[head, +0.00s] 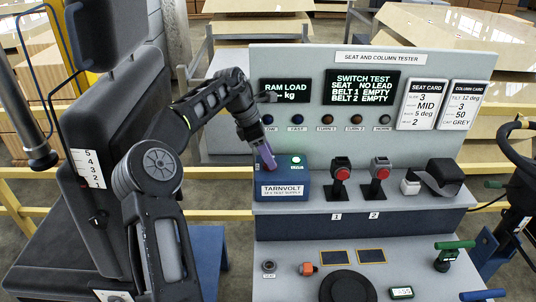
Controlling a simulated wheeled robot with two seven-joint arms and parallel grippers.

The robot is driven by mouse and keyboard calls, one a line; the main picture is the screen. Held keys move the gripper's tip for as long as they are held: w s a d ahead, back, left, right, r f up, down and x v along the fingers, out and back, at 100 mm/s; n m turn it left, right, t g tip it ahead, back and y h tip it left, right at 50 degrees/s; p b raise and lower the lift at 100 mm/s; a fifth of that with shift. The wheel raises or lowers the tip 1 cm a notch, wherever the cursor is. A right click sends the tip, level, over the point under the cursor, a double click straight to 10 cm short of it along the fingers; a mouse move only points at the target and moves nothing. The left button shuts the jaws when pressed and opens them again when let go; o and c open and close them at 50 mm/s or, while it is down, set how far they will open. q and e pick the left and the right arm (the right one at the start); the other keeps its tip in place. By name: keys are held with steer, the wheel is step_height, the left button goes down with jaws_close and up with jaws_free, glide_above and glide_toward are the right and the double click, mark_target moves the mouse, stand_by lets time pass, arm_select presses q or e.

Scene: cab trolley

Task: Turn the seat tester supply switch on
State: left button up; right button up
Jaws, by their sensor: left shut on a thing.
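The seat tester supply (295,190) is a blue box labelled TARNVOLT on the left end of the tester's shelf. A small green light (296,160) glows on its top. My left gripper (268,162) reaches down from the upper left to the left part of the box top, with a purple part showing at its tip. It is shut on the supply switch, which is mostly hidden at the fingertips; I cannot tell its position. The display (362,88) on the grey panel is lit and reads SWITCH TEST, SEAT NO LEAD, BELT 1 EMPTY, BELT 2 EMPTY. My right gripper is not in view.
Two red-buttoned belt buckles (341,172) (380,172) stand right of the supply. A black connector or strap piece (442,178) lies farther right. A dark seat (95,170) stands at left, a steering wheel (515,135) at right. The lower deck holds knobs and a green handle (455,245).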

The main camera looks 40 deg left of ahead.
arm_select(q)
steer(key=o, duration=1.4)
